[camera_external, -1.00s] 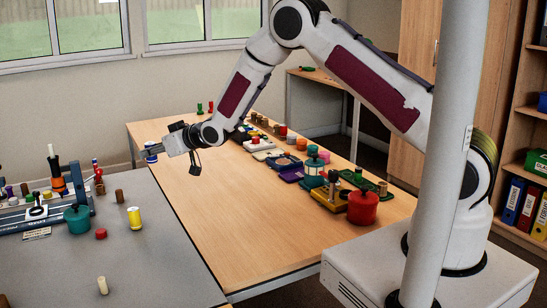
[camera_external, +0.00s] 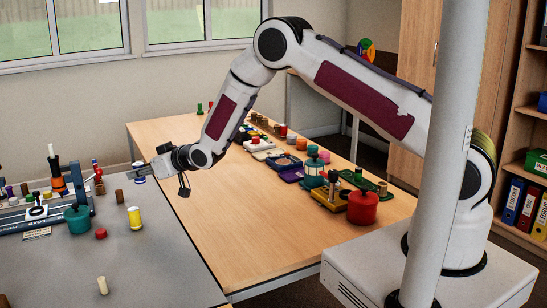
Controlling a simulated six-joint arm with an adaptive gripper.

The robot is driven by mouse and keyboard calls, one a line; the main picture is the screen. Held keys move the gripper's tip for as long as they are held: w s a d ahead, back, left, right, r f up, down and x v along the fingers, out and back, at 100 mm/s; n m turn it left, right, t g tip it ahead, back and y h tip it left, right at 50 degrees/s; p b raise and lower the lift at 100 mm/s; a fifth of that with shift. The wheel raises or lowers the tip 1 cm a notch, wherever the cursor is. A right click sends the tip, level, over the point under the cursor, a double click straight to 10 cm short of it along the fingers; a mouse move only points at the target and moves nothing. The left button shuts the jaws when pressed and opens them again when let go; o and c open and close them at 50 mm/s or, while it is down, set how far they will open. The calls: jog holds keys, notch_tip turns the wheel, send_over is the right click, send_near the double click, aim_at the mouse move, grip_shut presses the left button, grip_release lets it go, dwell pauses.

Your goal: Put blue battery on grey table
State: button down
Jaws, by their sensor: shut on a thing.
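The blue battery (camera_external: 139,179), a small blue and white cylinder, is at the tip of my gripper (camera_external: 143,173), which is shut on it. My gripper hides part of it. It shows over the far right part of the grey table (camera_external: 60,268), close to the seam with the wooden table. I cannot tell whether the battery touches the tabletop. A yellow battery-like cylinder (camera_external: 135,218) stands upright on the grey table, in front of the gripper.
A brown cylinder (camera_external: 119,196), a red piece (camera_external: 101,234), a teal pot (camera_external: 77,219) and a cream peg (camera_external: 102,285) stand on the grey table. The wooden table (camera_external: 220,230) is clear in its middle, with several coloured things along its right side.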

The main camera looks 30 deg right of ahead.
jog(key=shift+f, duration=0.1)
send_over(146, 213)
jog(key=shift+f, duration=3)
jog(key=shift+f, duration=1.85)
jog(key=shift+f, duration=0.15)
jog(key=c, duration=1.8)
grip_release()
jog(key=shift+s, duration=0.1)
jog(key=shift+v, duration=6.05)
